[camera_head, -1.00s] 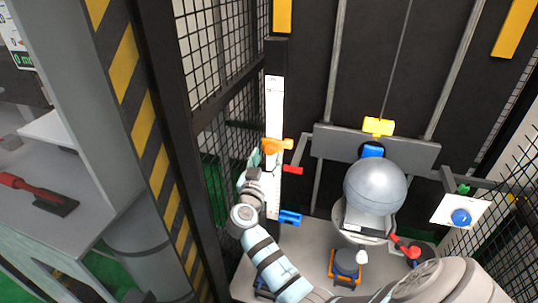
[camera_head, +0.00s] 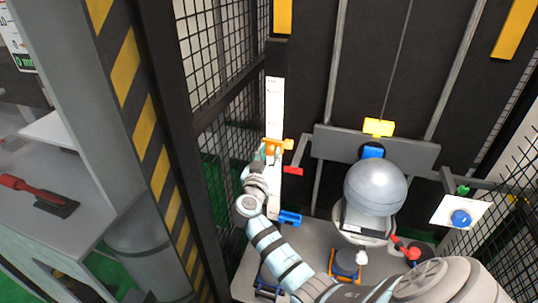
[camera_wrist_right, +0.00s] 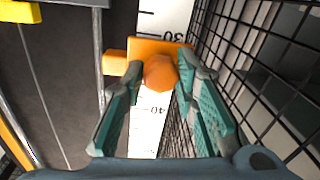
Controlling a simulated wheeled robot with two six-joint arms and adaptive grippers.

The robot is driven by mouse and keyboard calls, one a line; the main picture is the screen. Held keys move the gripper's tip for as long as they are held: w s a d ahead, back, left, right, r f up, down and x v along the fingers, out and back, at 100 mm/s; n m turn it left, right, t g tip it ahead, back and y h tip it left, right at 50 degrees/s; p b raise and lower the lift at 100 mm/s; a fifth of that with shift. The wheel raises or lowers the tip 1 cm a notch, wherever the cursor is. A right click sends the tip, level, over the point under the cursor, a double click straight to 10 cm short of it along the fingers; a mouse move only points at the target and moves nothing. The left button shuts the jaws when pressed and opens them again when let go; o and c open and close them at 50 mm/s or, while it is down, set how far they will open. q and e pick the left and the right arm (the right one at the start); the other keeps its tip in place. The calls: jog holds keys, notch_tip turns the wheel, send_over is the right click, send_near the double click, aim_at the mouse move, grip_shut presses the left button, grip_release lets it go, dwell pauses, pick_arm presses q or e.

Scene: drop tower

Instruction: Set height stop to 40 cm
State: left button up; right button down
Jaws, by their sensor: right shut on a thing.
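The orange height stop (camera_head: 277,145) sits on a white vertical scale (camera_head: 274,103) at the left of the drop tower. In the right wrist view its round orange knob (camera_wrist_right: 160,72) lies between the green finger pads of my right gripper (camera_wrist_right: 155,85), which is shut on it. The scale shows the number 30 on one side of the stop and 40 on the other, both upside down in that view. In the head view my right gripper (camera_head: 266,155) is at the stop, partly covering it. My left gripper is not in view.
A grey ball (camera_head: 375,186) hangs under a blue holder (camera_head: 372,150) on the grey crossbar (camera_head: 330,141). A red piece (camera_head: 293,170) and a blue clamp (camera_head: 290,217) are beside the scale. Black mesh (camera_head: 222,60) stands close to its left. A blue button (camera_head: 461,217) is at right.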

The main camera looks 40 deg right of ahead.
notch_tip(320, 180, up, 10)
jog(key=p, duration=0.3)
jog(key=shift+p, duration=0.35)
jog(key=c, duration=1.3)
grip_release()
jog(key=shift+f, duration=0.1)
jog(key=v, duration=0.7)
jog(key=shift+s+a, duration=0.2)
jog(key=shift+a, duration=0.05)
jog(key=shift+d, duration=0.1)
